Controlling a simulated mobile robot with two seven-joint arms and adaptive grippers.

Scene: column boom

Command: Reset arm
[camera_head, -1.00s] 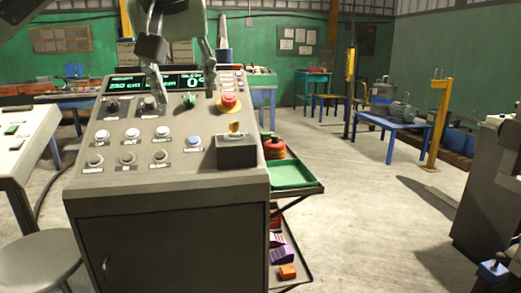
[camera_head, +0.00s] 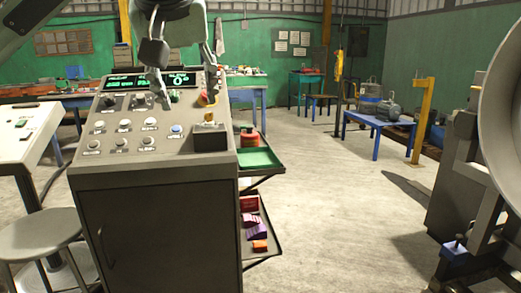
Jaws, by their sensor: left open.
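My left gripper (camera_head: 188,92) hangs down at the top of the view, in front of the upper part of a grey control console (camera_head: 155,218). Its two fingers are spread, and nothing shows between them. The fingers overlap the console's green-lit display and the top row of knobs; I cannot tell whether they touch. The console carries knobs, buttons, a red stop button (camera_head: 208,97) and a small box with a yellow-topped switch (camera_head: 210,137). My right gripper does not show.
A green tray (camera_head: 260,160) and a lower shelf with coloured blocks stick out from the console's right side. A stool (camera_head: 38,240) stands at the lower left. Large grey machinery (camera_head: 460,180) fills the right edge. Open floor (camera_head: 325,210) lies between, with a blue table (camera_head: 377,125) behind.

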